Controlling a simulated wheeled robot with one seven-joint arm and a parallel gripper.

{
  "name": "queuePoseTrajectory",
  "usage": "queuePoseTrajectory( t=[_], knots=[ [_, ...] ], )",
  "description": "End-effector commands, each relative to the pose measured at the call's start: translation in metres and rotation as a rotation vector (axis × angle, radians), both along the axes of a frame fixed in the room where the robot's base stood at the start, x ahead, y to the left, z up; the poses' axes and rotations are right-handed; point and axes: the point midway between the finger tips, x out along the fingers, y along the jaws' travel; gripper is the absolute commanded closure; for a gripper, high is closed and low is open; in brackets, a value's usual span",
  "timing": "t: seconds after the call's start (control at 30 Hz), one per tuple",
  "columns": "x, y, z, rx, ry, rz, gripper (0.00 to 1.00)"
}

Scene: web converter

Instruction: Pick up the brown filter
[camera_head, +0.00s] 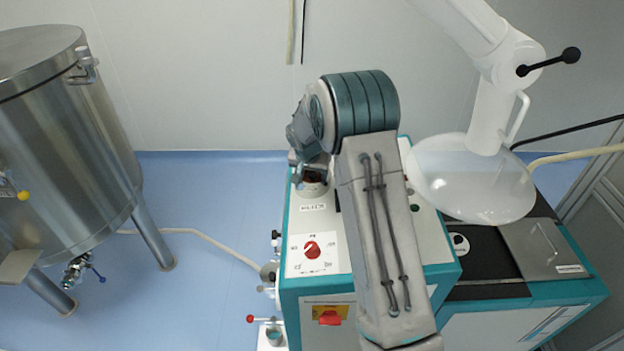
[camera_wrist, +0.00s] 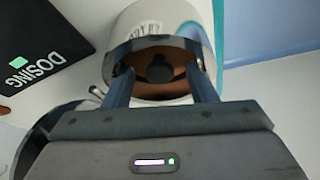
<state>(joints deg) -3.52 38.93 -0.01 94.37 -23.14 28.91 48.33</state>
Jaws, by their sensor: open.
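The brown filter (camera_wrist: 160,91) shows in the wrist view as a brown round face with a dark knob at its centre. It sits inside a white round holder with a shiny metal rim. My gripper (camera_wrist: 160,78) is open, with one finger on each side of the filter's knob. I cannot tell whether the fingers touch the filter. In the head view my gripper (camera_head: 297,178) hangs beside the holder at the machine's back left. The filter (camera_head: 313,177) is a small dark brown patch there, partly covered by my arm.
The teal and white machine (camera_head: 318,285) has a red knob (camera_head: 312,250) on its top. A black panel marked DOSING (camera_wrist: 45,45) lies left in the wrist view. A clear dome (camera_head: 472,180) hangs at right. A steel tank (camera_head: 60,150) stands at left. Blue floor (camera_head: 205,200) lies between.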

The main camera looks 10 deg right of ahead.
Motion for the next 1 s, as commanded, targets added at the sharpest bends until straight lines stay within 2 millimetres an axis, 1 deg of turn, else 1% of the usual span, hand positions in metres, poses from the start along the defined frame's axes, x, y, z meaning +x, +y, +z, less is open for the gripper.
queuePoseTrajectory(
  t=[0.23,0.27,0.3,0.37,0.4,0.43,0.67,0.77,0.87,1.0],
  knots=[
    [0.001,0.0,-0.001,0.0,0.0,0.0,0.48],
    [0.001,0.0,-0.001,0.0,0.0,-0.001,0.57],
    [0.001,0.0,-0.001,0.0,0.0,0.0,0.68],
    [0.0,0.0,-0.001,0.0,0.0,0.0,0.84],
    [0.0,0.0,-0.001,0.0,0.0,0.0,0.95],
    [0.0,0.0,-0.001,0.0,0.0,0.0,0.97],
    [0.001,0.0,-0.001,0.0,0.0,0.0,0.97],
    [0.001,0.0,0.004,0.0,-0.002,-0.001,0.97],
    [0.001,0.0,0.017,0.001,-0.005,-0.002,0.97],
    [0.001,0.0,0.046,0.001,-0.006,-0.002,0.97]
  ],
)
